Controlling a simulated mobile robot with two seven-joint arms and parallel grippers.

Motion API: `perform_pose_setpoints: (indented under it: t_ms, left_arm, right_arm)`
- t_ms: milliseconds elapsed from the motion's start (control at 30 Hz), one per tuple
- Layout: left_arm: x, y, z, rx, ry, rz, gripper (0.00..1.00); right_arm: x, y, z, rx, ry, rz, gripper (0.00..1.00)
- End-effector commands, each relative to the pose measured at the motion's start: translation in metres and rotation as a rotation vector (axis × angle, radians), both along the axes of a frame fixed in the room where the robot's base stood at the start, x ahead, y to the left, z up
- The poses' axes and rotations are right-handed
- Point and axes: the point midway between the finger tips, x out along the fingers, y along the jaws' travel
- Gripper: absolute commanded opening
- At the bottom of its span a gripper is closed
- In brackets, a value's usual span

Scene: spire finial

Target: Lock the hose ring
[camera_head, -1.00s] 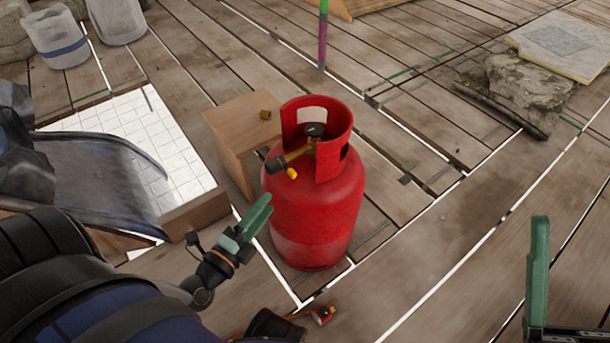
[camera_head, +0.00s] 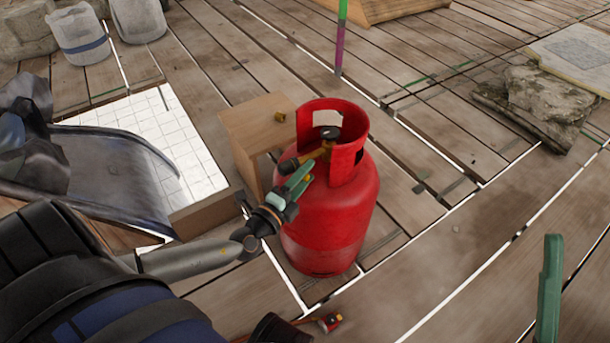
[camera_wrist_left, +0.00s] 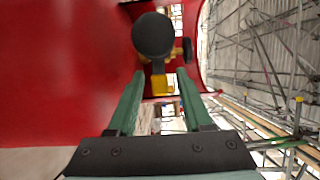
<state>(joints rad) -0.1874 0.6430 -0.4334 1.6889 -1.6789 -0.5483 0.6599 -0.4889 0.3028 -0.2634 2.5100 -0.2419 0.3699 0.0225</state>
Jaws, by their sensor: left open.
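A red gas cylinder (camera_head: 330,225) stands upright on the plank floor. A brass valve fitting (camera_head: 325,152) sits inside its collar, with a dark end pointing left. In the left wrist view a black round part (camera_wrist_left: 153,35) and a yellow piece (camera_wrist_left: 161,86) show ahead. I cannot tell which part is the hose ring. My left gripper (camera_head: 303,176) is just below the fitting's dark end, in front of the cylinder. In the left wrist view its green fingers (camera_wrist_left: 160,73) are open, with the yellow piece seen between them. Of my right gripper (camera_head: 549,290) only one green finger shows.
A small red-and-black item (camera_head: 329,322) lies on the floor in front.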

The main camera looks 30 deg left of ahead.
Motion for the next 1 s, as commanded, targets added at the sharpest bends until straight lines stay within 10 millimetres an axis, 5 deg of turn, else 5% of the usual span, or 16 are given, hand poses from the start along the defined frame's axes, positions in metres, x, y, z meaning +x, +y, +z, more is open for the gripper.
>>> perform_pose_setpoints:
  t_ms: [67,500,1000]
  left_arm:
    - [-0.0002,0.0,-0.0001,0.0,0.0,0.0,0.5]
    - [-0.0005,0.0001,-0.0002,0.0,0.0,0.0,0.01]
    - [-0.0005,0.0002,-0.001,0.01,-0.003,0.0,0.0]
  right_arm:
    - [0.0,0.0,0.0,0.0,0.0,0.0,0.71]
    - [-0.0001,0.0,-0.0001,-0.001,0.0,0.0,0.71]
    - [-0.0003,0.0001,-0.0013,-0.006,-0.001,0.001,0.71]
